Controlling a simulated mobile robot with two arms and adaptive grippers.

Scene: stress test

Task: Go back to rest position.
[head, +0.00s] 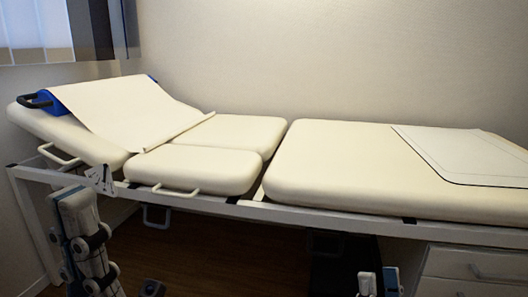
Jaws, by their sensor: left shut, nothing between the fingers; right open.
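My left arm (77,215) rises from the lower left edge. What looks like my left gripper (101,179), small and grey, is at its upper end. It is shut and empty, in front of the near rail of the couch's left part. I cannot tell from this view whether it touches the rail. Parts of my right arm (391,282), white and blue, show at the bottom edge right of the middle. The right gripper itself does not show.
A cream padded couch (340,165) on a white frame (300,216) spans the view. A paper sheet (125,105) covers its raised left end; a white-and-black sheet (465,152) lies at right. White drawers (475,267) stand below right. Floor (205,255) shows below.

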